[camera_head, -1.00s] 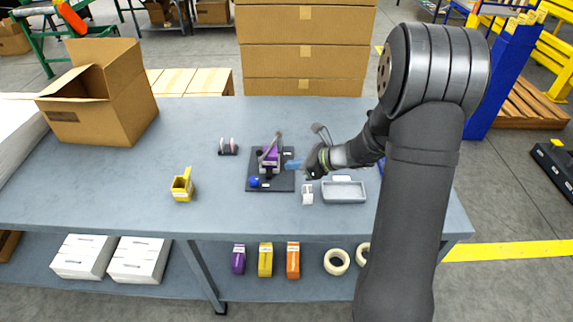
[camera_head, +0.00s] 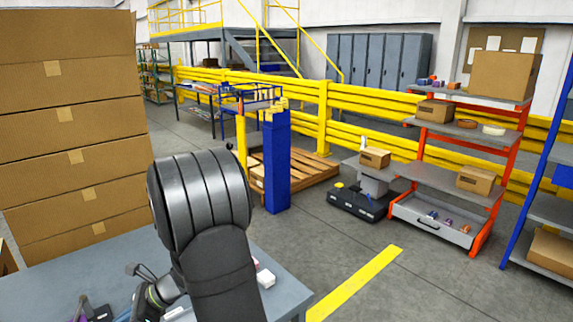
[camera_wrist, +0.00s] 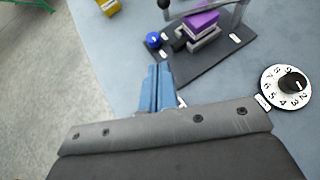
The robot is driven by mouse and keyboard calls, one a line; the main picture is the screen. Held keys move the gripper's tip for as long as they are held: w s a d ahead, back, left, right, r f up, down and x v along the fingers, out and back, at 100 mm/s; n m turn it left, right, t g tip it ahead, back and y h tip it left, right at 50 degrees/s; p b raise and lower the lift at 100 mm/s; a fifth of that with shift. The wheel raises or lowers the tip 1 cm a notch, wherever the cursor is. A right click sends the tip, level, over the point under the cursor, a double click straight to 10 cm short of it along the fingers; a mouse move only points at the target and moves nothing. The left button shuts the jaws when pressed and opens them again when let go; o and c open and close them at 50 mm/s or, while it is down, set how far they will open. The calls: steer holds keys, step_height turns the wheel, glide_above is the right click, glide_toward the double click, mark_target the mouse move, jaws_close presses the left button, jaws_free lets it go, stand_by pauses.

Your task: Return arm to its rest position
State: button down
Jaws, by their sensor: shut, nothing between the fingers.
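My gripper (camera_wrist: 157,88) shows in the wrist view, its blue fingers together and empty. It is above the grey table, left of and apart from a dark base plate (camera_wrist: 212,62). On that plate are a purple block (camera_wrist: 201,22) in a metal holder and a blue knob (camera_wrist: 153,40). In the head view my arm stands at the lower left, over the table (camera_head: 285,276); my fingers are not clearly visible there.
A white numbered dial (camera_wrist: 284,88) lies right of the plate. A yellow item (camera_wrist: 109,6) is at the top left. In the head view, stacked cartons (camera_head: 70,130) stand left, a blue post (camera_head: 276,160) behind the table, and an orange shelf (camera_head: 455,180) at right.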

steer(key=x, duration=1)
steer(key=shift+w+a+r, duration=0.2)
steer(key=shift+w+a, duration=0.15)
steer(key=shift+a, duration=0.05)
steer(key=shift+s+a+r, duration=0.15)
steer(key=shift+a+r, duration=0.2)
steer(key=shift+a, duration=0.25)
steer(key=shift+d, duration=0.1)
